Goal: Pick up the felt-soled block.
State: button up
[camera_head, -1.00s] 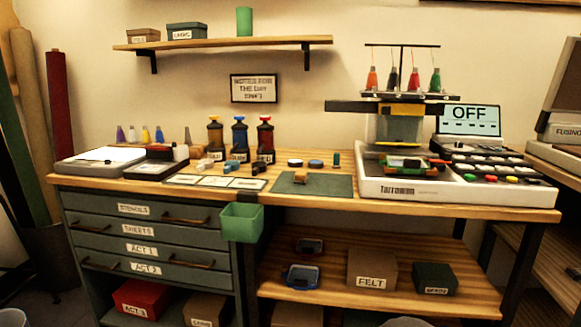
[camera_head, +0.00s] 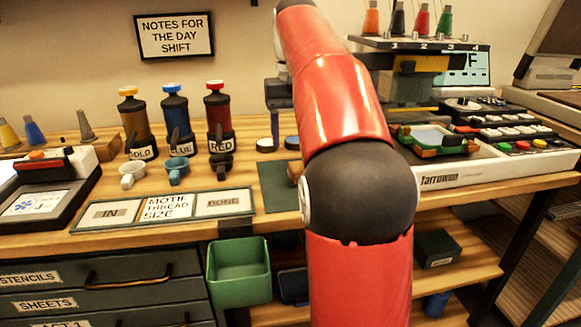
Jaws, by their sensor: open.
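A small tan wooden block (camera_head: 295,170) sits on the dark green mat (camera_head: 277,188). My red arm hides most of it, and its underside does not show, so I cannot tell if it has a felt sole. My gripper (camera_head: 275,128) shows partly at the left edge of my arm, pointing down above the back of the mat. It is open, with no held thing visible. It appears above and behind the block, apart from it.
Gold, blue and red bottles (camera_head: 174,118) stand left of the mat, with small cups in front. A labelled tray (camera_head: 150,208) lies at the front edge, near a green bin (camera_head: 239,270). The embroidery machine (camera_head: 470,170) stands to the right.

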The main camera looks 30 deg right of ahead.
jog(key=f+b, duration=0.1)
jog(key=f, duration=0.2)
jog(key=f+b, duration=0.1)
jog(key=f, duration=0.3)
jog(key=shift+s+d+f, duration=0.1)
jog(key=shift+d+f, duration=0.1)
jog(key=c, duration=1.1)
notch_tip(320, 180, up, 10)
jog(key=p, duration=0.2)
jog(key=shift+p, duration=0.35)
jog(key=o, duration=0.4)
jog(key=shift+c, duration=1.3)
